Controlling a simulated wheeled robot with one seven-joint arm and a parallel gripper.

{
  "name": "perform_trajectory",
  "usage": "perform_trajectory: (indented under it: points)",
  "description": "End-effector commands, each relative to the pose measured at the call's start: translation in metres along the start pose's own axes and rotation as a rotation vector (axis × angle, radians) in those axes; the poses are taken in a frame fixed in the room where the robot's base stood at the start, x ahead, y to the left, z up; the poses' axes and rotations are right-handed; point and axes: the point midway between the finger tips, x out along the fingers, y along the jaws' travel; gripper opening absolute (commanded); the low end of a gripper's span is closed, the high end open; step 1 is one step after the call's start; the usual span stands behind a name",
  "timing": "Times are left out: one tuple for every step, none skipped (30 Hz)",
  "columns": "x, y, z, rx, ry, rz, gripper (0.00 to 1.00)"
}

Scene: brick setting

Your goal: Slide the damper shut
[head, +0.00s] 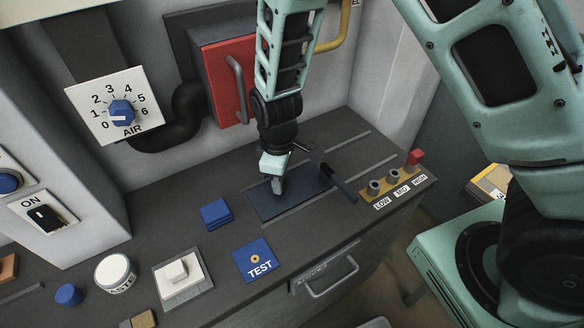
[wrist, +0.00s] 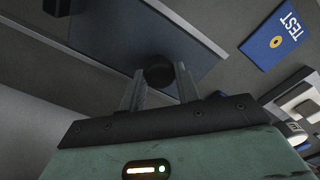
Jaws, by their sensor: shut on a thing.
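The damper is a flat dark-blue plate (head: 300,196) lying on the grey counter between two long thin rails. It also fills the upper middle of the wrist view (wrist: 140,35). My gripper (head: 279,189) points down over the left part of the plate. In the wrist view, my gripper's fingers (wrist: 160,88) stand on either side of a round black knob (wrist: 158,71) and are shut on it. The fingers mostly hide the knob in the head view. A black bar (head: 338,182) lies across the plate's right end.
The rails (head: 350,194) run on to the right over bare counter. A LOW/MID/HIGH panel (head: 398,190) with a red block stands at the right. Blue tiles (head: 216,213) and a TEST plate (head: 254,260) lie to the left and front. A red door (head: 222,80) is behind.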

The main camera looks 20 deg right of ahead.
Motion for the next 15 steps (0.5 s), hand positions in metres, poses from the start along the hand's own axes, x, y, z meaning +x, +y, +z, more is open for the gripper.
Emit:
perform_trajectory:
  points:
    - [-0.0007,-0.0027,-0.0028,-0.001,0.002,-0.002,0.0]
    - [-0.0007,-0.0032,-0.0032,-0.001,0.003,-0.002,0.0]
    - [-0.0006,-0.0036,-0.0036,-0.001,0.003,-0.002,0.0]
    - [-0.0005,-0.0038,-0.0039,-0.002,0.003,-0.002,0.0]
    - [-0.0005,-0.0039,-0.004,-0.002,0.003,-0.002,0.0]
    - [-0.0005,-0.0041,-0.0042,-0.002,0.004,-0.003,0.0]
    - [-0.0005,-0.0043,-0.0044,-0.003,0.004,-0.003,0.0]
    - [-0.0005,-0.0044,-0.0045,-0.003,0.004,-0.003,0.0]
    - [-0.0005,-0.0046,-0.0047,-0.004,0.004,-0.003,0.0]
    - [-0.0005,-0.0047,-0.0048,-0.004,0.005,-0.003,0.0]
    - [-0.0005,-0.0049,-0.005,-0.005,0.005,-0.004,0.0]
    - [-0.0006,-0.005,-0.0051,-0.005,0.005,-0.004,0.43]
    - [-0.0005,-0.0049,-0.005,-0.005,0.005,-0.003,0.51]
    - [-0.0005,-0.0047,-0.0048,-0.005,0.005,-0.003,0.54]
    - [-0.0004,-0.0044,-0.0045,-0.004,0.004,-0.003,0.54]
